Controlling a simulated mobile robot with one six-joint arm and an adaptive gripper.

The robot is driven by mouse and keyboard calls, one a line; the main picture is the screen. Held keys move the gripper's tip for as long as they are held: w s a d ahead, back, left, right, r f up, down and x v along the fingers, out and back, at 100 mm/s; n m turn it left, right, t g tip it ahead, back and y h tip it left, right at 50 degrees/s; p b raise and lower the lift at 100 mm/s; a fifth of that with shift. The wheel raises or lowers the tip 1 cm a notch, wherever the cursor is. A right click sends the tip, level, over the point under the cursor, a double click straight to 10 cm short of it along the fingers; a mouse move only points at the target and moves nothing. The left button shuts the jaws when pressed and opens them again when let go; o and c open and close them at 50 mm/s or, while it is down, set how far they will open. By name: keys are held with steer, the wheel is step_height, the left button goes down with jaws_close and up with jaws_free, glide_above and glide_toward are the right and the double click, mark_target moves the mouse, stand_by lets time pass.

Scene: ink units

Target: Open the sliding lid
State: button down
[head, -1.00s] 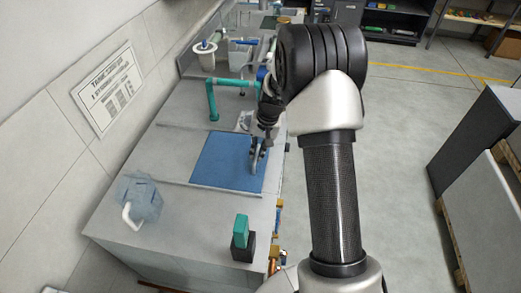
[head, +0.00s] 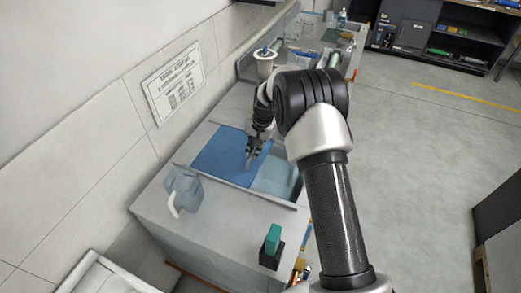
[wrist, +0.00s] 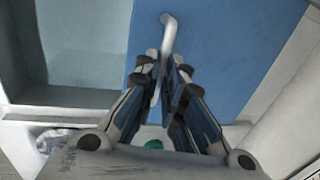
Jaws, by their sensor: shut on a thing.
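The sliding lid (head: 215,155) is a flat blue panel in the top of the grey unit. It also shows in the wrist view (wrist: 235,50). Its pale bar handle (wrist: 169,30) stands up near one edge of the panel. My gripper (wrist: 166,68) is shut on the handle; in the head view my gripper (head: 252,150) is over the right part of the lid. An open recess (head: 278,175) with pale walls shows right of the lid. In the wrist view the recess (wrist: 75,45) is left of the lid. My fingers partly hide the handle.
A blue-grey jug (head: 183,187) with a white handle stands near the front left of the grey top. A green block in a black holder (head: 271,246) is at the front right. A white funnel-like vessel (head: 265,62) stands behind. The wall is close on the left.

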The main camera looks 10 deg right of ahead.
steer(key=c, duration=1.7)
jaws_free()
steer(key=shift+r, duration=0.15)
steer(key=r, duration=0.3)
steer(key=s+d+r, duration=0.1)
steer(key=r, duration=0.3)
steer(key=d+r, duration=0.1)
steer(key=r, duration=0.3)
steer(key=shift+s+r, duration=0.2)
steer(key=shift+r, duration=0.05)
